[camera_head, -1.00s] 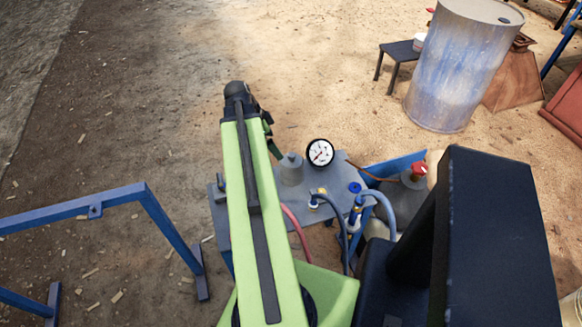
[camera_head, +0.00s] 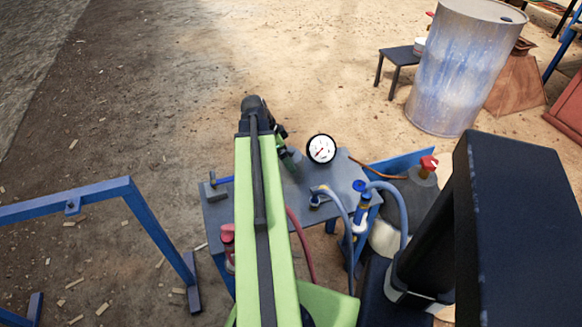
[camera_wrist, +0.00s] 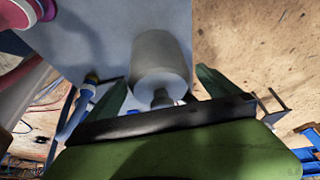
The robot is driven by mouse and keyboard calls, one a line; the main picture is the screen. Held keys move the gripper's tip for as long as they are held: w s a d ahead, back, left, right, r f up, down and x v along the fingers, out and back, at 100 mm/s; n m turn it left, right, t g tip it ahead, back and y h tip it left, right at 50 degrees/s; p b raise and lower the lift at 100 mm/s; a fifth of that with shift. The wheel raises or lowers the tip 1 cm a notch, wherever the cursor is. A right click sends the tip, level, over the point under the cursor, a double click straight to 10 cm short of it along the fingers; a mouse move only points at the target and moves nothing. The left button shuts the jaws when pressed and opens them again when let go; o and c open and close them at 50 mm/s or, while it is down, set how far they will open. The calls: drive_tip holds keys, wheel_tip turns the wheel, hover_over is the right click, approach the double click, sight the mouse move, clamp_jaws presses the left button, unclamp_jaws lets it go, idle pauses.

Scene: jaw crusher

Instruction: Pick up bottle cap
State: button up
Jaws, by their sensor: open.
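A grey cylindrical bottle (camera_wrist: 162,58) fills the middle of the wrist view. My gripper (camera_wrist: 160,92) is open and empty, with one green finger to each side of the cap end. I cannot tell how far the cap is from the fingers in depth. In the head view my gripper (camera_head: 288,154) is over the grey-blue table (camera_head: 325,182), and it and my arm largely hide the bottle there.
A white dial gauge (camera_head: 321,149) stands right behind my gripper. A blue valve (camera_head: 360,190) with hoses and a red-topped container (camera_head: 428,166) are to the right. A grey block with a blue handle (camera_head: 216,187) is at the table's left. A blue frame (camera_head: 130,200) stands farther left.

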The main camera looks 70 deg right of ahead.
drive_tip(key=b+x, duration=0.5)
drive_tip(key=shift+a+f, duration=0.1)
drive_tip(key=shift+f, duration=0.15)
drive_tip(key=shift+r, duration=0.2)
drive_tip(key=c, duration=1.5)
drive_tip(key=shift+p, duration=0.3)
